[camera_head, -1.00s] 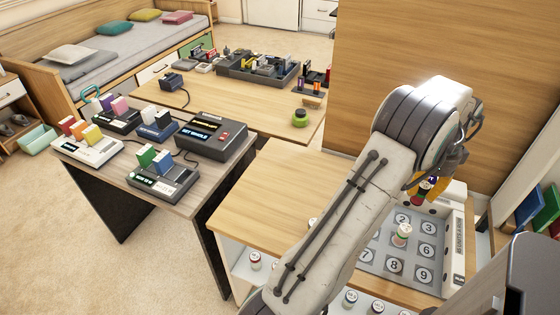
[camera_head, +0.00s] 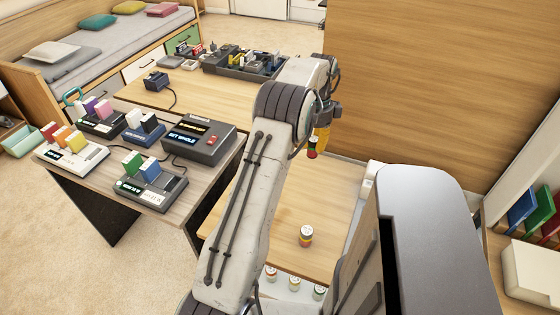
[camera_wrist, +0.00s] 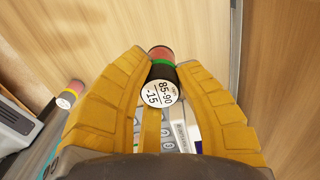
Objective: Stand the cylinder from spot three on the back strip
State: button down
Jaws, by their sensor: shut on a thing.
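My gripper (camera_head: 321,138) is shut on a cylinder (camera_head: 312,150) with a dark body and red and green bands. It holds it in the air over the far part of the wooden tabletop (camera_head: 318,195). In the wrist view the held cylinder (camera_wrist: 160,72) sits between the yellow fingers, its white label reading 85-90 and -15 towards the camera. The numbered tray is almost wholly hidden behind a dark part of my body. I cannot make out the back strip clearly.
Another banded cylinder (camera_head: 306,236) stands on the tabletop nearer the front. Several small cylinders (camera_head: 295,284) stand on a lower shelf. A wooden panel (camera_head: 430,90) rises behind. The left table holds consoles with coloured blocks (camera_head: 150,183).

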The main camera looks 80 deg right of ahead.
jog(key=w+d+f, duration=0.1)
jog(key=w+f, duration=0.1)
jog(key=w, duration=0.1)
jog(key=w+d+f, duration=0.1)
jog(key=w+f, duration=0.1)
jog(key=w, duration=0.2)
jog(key=w+f, duration=0.2)
jog(key=w, duration=0.1)
jog(key=shift+w+d+f+p, duration=0.2)
jog(key=shift+d+f+p, duration=0.05)
jog(key=shift+d+p, duration=0.15)
notch_tip(320, 180, down, 3)
jog(key=shift+r+p, duration=0.2)
jog(key=shift+p, duration=0.55)
jog(key=shift+f, duration=0.7)
jog(key=shift+f, duration=0.15)
jog(key=c, duration=1)
grip_release()
